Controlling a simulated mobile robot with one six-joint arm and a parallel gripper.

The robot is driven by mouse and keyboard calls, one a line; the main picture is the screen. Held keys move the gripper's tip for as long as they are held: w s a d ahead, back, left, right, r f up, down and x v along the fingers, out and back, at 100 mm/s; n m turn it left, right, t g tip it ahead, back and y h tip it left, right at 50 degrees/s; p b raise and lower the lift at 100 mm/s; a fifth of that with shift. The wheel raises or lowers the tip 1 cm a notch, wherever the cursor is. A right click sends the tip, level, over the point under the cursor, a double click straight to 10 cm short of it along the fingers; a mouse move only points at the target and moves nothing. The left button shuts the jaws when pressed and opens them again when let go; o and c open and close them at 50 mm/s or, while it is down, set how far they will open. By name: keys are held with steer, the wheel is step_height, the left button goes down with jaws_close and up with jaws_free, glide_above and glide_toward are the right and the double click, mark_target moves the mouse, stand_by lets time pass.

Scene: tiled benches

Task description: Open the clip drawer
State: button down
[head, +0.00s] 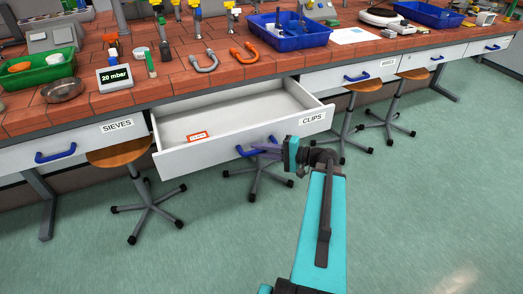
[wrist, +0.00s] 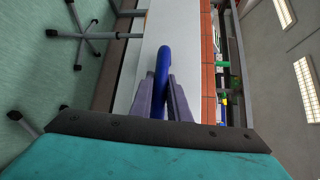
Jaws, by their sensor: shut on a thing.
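The clip drawer (head: 215,138) is white, labelled CLIPS, and stands pulled well out from under the tiled bench in the head view. A small red-and-white item (head: 198,136) lies inside it on the left. Its blue handle (wrist: 164,68) is on the front panel and runs between my gripper's fingers in the wrist view. My gripper (wrist: 163,95) is shut on the handle, with one grey finger on each side. In the head view my gripper (head: 266,150) reaches the drawer front from the right and partly hides the handle.
The SIEVES drawer (head: 75,150) is shut at the left, with a stool (head: 118,153) in front of it. More stools (head: 352,122) stand at the right, and another stool base (head: 258,177) is under the open drawer. The green floor (head: 420,220) at the right front is clear.

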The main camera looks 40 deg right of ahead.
steer(key=c, duration=1.8)
jaws_free()
steer(key=shift+d+r, duration=0.15)
steer(key=shift+d, duration=0.05)
steer(key=shift+o, duration=0.6)
steer(key=shift+a, duration=0.1)
steer(key=shift+s, duration=0.1)
steer(key=v, duration=1.3)
steer(key=shift+s, duration=0.25)
